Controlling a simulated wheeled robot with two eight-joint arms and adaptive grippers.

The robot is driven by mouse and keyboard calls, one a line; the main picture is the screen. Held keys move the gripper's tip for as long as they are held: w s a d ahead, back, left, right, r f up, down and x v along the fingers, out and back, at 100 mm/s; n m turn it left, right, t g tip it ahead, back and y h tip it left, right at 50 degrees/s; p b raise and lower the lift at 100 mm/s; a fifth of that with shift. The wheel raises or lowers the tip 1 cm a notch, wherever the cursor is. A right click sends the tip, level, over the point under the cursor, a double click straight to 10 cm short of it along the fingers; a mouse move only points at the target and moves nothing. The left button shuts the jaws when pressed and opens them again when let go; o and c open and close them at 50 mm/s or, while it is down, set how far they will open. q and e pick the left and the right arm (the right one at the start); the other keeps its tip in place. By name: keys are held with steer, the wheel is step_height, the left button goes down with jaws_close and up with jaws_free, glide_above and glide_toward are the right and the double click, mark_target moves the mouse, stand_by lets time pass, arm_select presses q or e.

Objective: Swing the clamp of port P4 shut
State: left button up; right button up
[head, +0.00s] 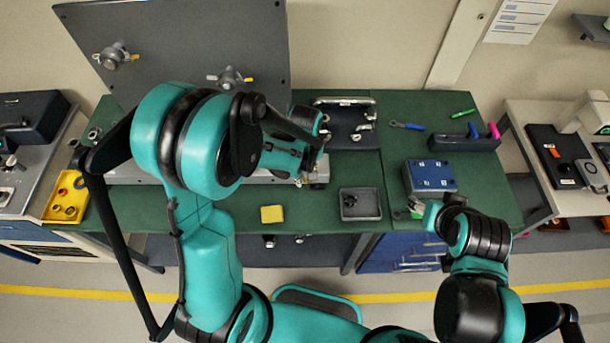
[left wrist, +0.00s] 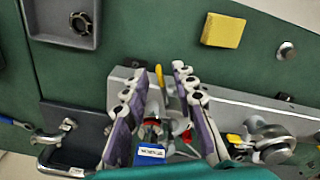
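My left gripper (head: 304,172) is over the right end of a long light-grey bar (head: 135,178) on the bench. In the left wrist view my left gripper (left wrist: 158,72) is open, its purple-padded fingers on either side of a port fitting with a clamp (left wrist: 170,112). That clamp has a yellow-tipped lever (left wrist: 160,76), with red parts and a blue label (left wrist: 151,153) too small to read. Whether the fingers touch it I cannot tell. A second clamp (left wrist: 271,142) with a yellow tip sits further right on the bar. My right gripper (head: 418,208) is low near the bench's front edge, its fingers unclear.
A grey upright panel (head: 185,35) carries two clamped ports. A yellow block (head: 272,214), a dark square tray (head: 360,204), a blue box (head: 430,176) and a dark tray with a handle (head: 345,125) are on the green bench (head: 325,210). Bare bench lies around the yellow block.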

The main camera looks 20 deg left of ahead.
arm_select(q)
jaws_close()
steer(key=shift+w+d, duration=0.1)
steer(key=w+d+n+b, duration=0.1)
steer(key=w+n, duration=0.1)
steer(key=n, duration=0.1)
steer(key=w+d+n+b, duration=0.1)
steer(key=w+n+b, duration=0.1)
steer(key=w+n, duration=0.1)
steer(key=w+d+n+b, duration=0.1)
steer(key=w+n, duration=0.1)
steer(key=n, duration=0.1)
steer(key=shift+w+d+n+b, duration=0.25)
steer(key=shift+d+n+b, duration=0.05)
steer(key=shift+d+b, duration=0.05)
steer(key=shift+w+a+n+b, duration=0.2)
steer(key=shift+w+n+b, duration=0.25)
steer(key=shift+w+n, duration=1.2)
steer(key=shift+s, duration=0.1)
